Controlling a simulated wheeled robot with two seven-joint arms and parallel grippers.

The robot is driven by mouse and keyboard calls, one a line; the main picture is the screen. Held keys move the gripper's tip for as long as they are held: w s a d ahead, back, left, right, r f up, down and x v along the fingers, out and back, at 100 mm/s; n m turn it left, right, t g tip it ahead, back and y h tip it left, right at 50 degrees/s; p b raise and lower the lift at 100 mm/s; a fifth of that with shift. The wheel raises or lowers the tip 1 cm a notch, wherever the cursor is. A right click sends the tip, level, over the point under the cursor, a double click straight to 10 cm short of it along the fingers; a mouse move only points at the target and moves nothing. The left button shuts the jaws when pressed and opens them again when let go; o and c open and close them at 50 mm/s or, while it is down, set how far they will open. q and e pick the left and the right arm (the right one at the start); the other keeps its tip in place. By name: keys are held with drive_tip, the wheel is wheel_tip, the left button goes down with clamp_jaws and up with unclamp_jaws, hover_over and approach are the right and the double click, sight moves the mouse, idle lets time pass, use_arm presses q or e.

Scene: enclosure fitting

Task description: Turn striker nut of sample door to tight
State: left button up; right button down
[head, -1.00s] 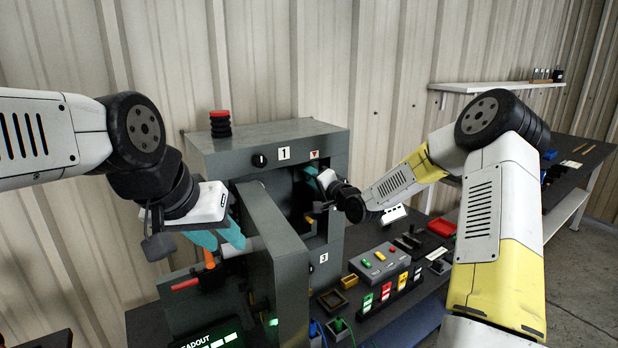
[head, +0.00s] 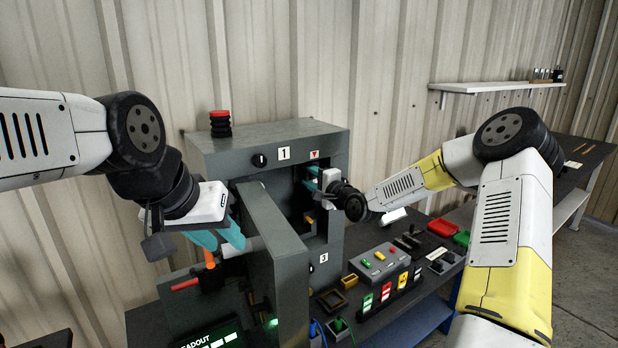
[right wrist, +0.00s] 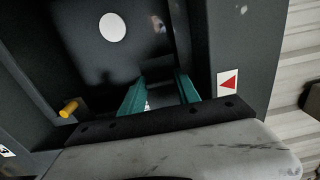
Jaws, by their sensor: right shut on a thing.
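The grey enclosure (head: 215,150) stands open, with its thick door panel (head: 275,230) swung out toward me. My right gripper (head: 312,180) reaches into the upper right of the opening, beside the red triangle label (head: 314,154). In the right wrist view its two teal fingers (right wrist: 160,88) stand a little apart, shut on a small part that they mostly hide. Only a pale spot shows low between them, and I cannot make out the nut's shape. My left gripper (head: 220,238) is left of the door panel, its teal fingers apart, close to a pale cylinder (head: 240,247).
A yellow peg (right wrist: 68,107) sticks out near the opening's edge. A red-handled lever (head: 186,284) and a lit readout (head: 212,338) are at the lower left. A grey button box (head: 380,262) and small trays stand on the bench to the right.

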drive_tip(key=shift+f, duration=0.1)
drive_tip(key=c, duration=0.9)
unclamp_jaws()
drive_tip(key=v, duration=0.7)
drive_tip(key=shift+s+d, duration=0.25)
drive_tip(key=shift+s, duration=0.1)
